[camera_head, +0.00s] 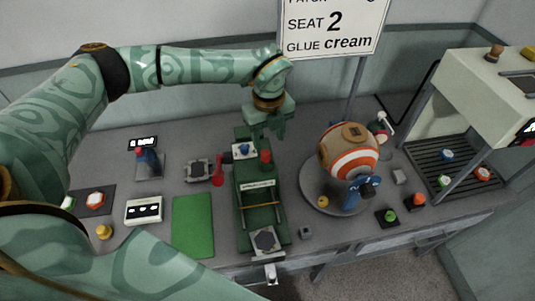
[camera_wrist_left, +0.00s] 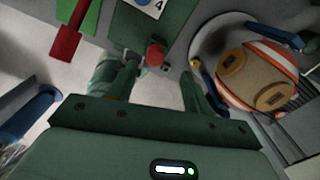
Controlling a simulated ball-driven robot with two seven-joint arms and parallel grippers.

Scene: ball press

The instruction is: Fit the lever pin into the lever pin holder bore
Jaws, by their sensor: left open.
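My left gripper (camera_head: 267,134) is open above the back end of the green press fixture (camera_head: 256,190). In the left wrist view its fingers (camera_wrist_left: 157,78) are spread, with a red-capped cylinder (camera_wrist_left: 157,52) just beyond the gap between them. This cylinder (camera_head: 265,157) stands on the fixture in the head view; I cannot tell whether it is the lever pin. A dark round part (camera_wrist_left: 132,60) shows by the left fingertip. I cannot make out the holder bore. My right gripper is not in view.
An orange and white ball (camera_head: 348,150) sits on a round grey stand (camera_head: 322,196) to the right. A green mat (camera_head: 193,224) lies left of the fixture. A sign (camera_head: 332,25) hangs behind. A machine with a grille (camera_head: 455,160) stands at the far right.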

